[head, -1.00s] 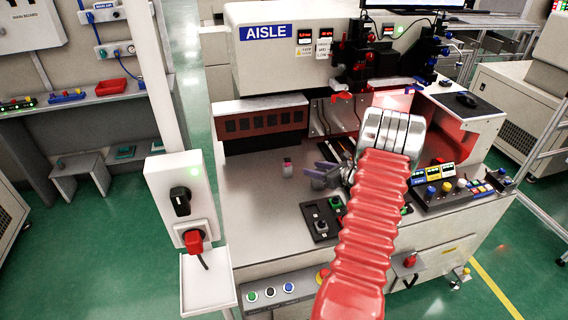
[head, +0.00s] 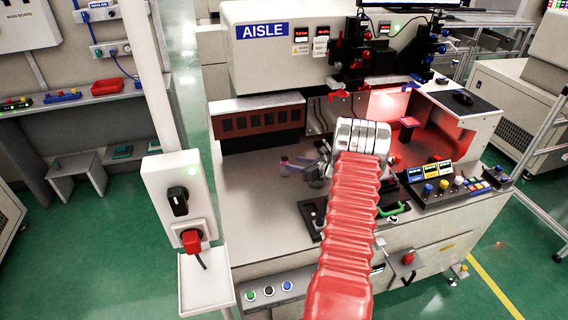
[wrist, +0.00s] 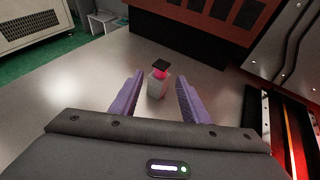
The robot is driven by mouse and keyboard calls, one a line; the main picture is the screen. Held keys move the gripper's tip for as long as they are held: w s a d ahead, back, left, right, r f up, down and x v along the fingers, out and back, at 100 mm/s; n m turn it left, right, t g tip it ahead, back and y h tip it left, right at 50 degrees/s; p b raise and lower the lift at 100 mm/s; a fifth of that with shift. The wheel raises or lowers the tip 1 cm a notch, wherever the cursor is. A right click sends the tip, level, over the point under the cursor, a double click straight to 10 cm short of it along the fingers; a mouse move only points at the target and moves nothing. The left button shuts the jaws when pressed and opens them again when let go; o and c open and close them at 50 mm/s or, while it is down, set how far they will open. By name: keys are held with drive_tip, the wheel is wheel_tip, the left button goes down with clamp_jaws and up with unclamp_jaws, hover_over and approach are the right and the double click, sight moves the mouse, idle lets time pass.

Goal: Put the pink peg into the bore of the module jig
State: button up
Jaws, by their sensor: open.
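The pink peg (wrist: 161,71) stands upright on the pale bench in the wrist view. It has a dark square top, a pink band and a pale block-shaped lower part; I cannot tell if that part is a holder. In the head view the peg (head: 284,160) is tiny and partly covered by a finger. My gripper (wrist: 160,77) is open, its two purple fingers pointing toward the peg, one to each side in the picture, with gaps. My gripper (head: 291,164) also shows in the head view, low over the bench. I cannot make out the module jig or its bore for certain.
A brown slotted rack (head: 262,122) stands behind the peg. A dark fixture plate (head: 312,214) lies nearer the front, partly behind my arm. A red-lit bay (head: 390,105) and a button console (head: 450,188) are at right. The bench left of the peg is clear.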

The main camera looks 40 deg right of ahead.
drive_tip(key=shift+x, duration=2.65)
drive_tip(key=shift+d+r, duration=0.1)
drive_tip(key=shift+r, duration=0.05)
drive_tip(key=shift+c, duration=0.3)
clamp_jaws()
